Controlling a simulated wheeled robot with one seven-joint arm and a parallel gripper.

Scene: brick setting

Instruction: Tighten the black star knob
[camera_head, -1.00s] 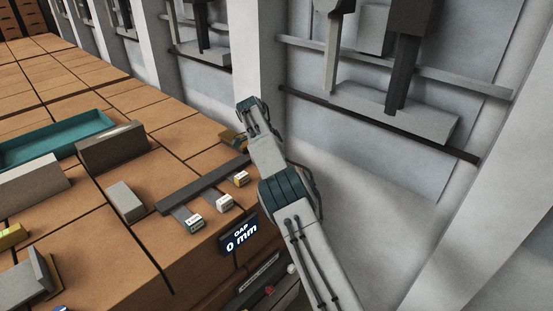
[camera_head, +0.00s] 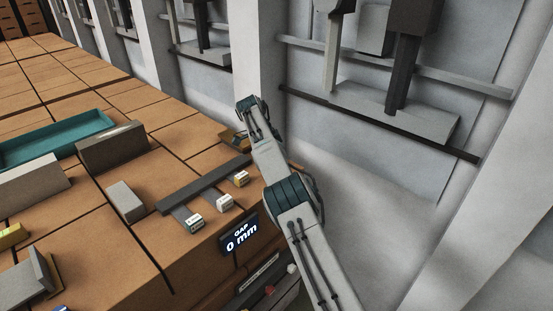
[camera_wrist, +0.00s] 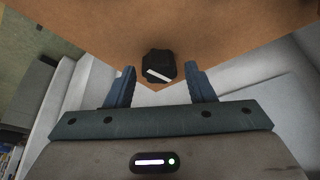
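The black star knob (camera_wrist: 158,64) shows in the wrist view with a white stripe across its face. It sits near the corner of an orange-brown surface (camera_wrist: 150,25). My gripper (camera_wrist: 160,72) is open, with its two blue fingers on either side of the knob. A gap shows between the knob and each finger, and I see no contact. How deep the fingertips reach relative to the knob is hard to tell. In the head view I cannot make out the knob or the gripper's fingers; my arm covers part of the bench's right edge.
A display (camera_head: 239,234) on the bench front reads "GAP 0 mm". A dark bar with small labelled blocks (camera_head: 189,221) lies above it. A teal tray (camera_head: 55,139) and grey blocks (camera_head: 126,201) stand to the left. A pale wall with pillars (camera_head: 258,60) rises close behind my arm.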

